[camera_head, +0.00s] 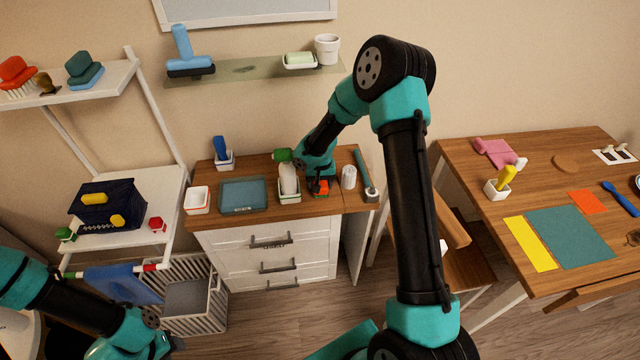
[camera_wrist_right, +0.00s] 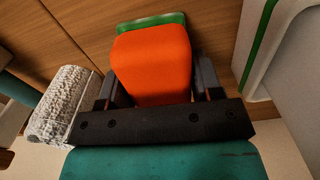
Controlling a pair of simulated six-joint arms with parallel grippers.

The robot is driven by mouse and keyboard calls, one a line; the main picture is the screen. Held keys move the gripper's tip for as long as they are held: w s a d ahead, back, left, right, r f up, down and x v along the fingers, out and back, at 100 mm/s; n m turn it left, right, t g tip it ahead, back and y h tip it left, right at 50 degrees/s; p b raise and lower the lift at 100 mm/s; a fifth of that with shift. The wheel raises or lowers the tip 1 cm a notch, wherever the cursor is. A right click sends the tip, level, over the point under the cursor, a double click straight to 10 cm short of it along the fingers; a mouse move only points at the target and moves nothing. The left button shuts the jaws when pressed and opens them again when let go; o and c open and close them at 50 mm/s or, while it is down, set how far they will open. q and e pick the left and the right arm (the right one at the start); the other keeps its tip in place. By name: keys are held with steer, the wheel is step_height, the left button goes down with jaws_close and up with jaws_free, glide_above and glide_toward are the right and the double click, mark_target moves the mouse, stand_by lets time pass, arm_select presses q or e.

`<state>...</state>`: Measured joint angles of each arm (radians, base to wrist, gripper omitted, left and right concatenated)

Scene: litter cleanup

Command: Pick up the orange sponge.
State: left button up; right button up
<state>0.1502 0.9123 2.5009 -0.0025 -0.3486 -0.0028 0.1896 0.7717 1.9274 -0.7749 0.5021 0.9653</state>
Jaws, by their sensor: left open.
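The orange sponge (camera_head: 321,187) lies on the wooden cabinet top in the head view, partly hidden by my right gripper. In the right wrist view the orange sponge (camera_wrist_right: 152,65) fills the space between the two dark fingers of my right gripper (camera_wrist_right: 160,82). A green layer shows at its far end. The fingers stand on either side of it; I cannot tell whether they press on it. My left gripper (camera_head: 170,343) is open at the lower left, low and far from the sponge, and mostly hidden by its own arm.
A green-rimmed white tray (camera_wrist_right: 262,45) stands close on one side of the sponge, and a grey-white textured roll (camera_wrist_right: 62,103) on the other. A teal tray (camera_head: 243,196) and a white container (camera_head: 197,200) stand further left on the cabinet. A side table (camera_head: 480,225) stands right.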

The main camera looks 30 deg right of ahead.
steer(key=c, duration=0.5)
steer(key=shift+r, duration=0.15)
steer(key=shift+r, duration=0.55)
steer(key=shift+s+a+r, duration=0.1)
steer(key=shift+s+r, duration=0.1)
steer(key=shift+r, duration=0.4)
steer(key=shift+s+a+r, duration=0.1)
steer(key=shift+s+r, duration=0.05)
steer(key=shift+r, duration=0.4)
steer(key=s+a, duration=0.2)
steer(key=s, duration=0.2)
steer(key=s+a+r, duration=0.1)
steer(key=s+a, duration=0.2)
steer(key=s, duration=0.1)
steer(key=s+a, duration=0.3)
steer(key=s, duration=0.2)
steer(key=shift+r, duration=0.15)
